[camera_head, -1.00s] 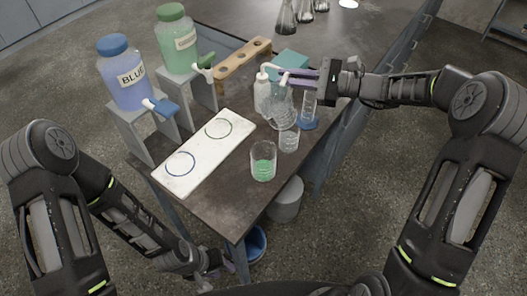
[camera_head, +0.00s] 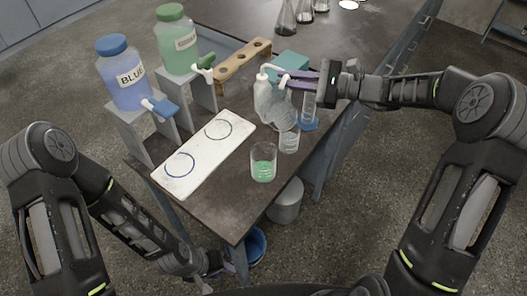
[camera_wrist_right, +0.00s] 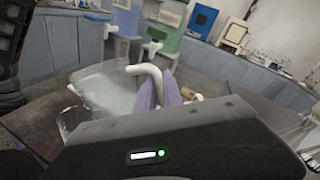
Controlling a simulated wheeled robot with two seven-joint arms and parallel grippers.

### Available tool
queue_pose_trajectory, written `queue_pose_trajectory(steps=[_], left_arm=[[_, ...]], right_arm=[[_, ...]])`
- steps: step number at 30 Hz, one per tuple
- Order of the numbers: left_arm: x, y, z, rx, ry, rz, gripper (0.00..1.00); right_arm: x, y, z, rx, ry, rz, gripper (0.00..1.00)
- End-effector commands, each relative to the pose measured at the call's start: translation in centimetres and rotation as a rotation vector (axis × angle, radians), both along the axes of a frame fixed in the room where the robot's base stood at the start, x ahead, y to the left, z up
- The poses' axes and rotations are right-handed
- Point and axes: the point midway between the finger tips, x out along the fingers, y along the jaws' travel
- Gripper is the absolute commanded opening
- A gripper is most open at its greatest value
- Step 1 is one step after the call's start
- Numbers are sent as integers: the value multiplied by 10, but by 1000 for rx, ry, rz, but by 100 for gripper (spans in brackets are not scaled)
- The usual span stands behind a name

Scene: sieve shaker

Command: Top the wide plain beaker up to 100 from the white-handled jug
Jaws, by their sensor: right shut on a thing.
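My right gripper (camera_head: 305,78) is shut on the handle of a clear glass jug (camera_head: 284,112). The jug shows in the right wrist view (camera_wrist_right: 104,92) with its pale curved handle at the purple fingers and pale liquid inside. It is tilted over a clear small beaker (camera_head: 289,141); I cannot see any stream. A wider beaker with green liquid (camera_head: 263,164) stands in front, near the table edge. Which of the two is the wide plain one is not certain. My left gripper (camera_head: 228,268) is low beside the table, away from the glassware; its jaws are too unclear to read.
A white bottle (camera_head: 262,98) and a blue-footed cylinder (camera_head: 309,106) stand close to the jug. A white board with two rings (camera_head: 205,160) lies left. Blue (camera_head: 125,80) and green (camera_head: 177,45) dispensers stand behind it. A wooden rack (camera_head: 240,60) and teal box (camera_head: 291,63) are behind.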

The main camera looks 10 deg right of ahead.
Motion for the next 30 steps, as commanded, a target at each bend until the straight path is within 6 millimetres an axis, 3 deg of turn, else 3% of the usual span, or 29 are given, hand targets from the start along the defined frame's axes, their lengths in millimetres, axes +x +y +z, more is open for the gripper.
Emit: queue_pose_trajectory(steps=[30], left_arm=[[1, 0, -8, -2, -3, 0, 35]], right_arm=[[-7, 5, 1, -34, -54, 0, 0]])
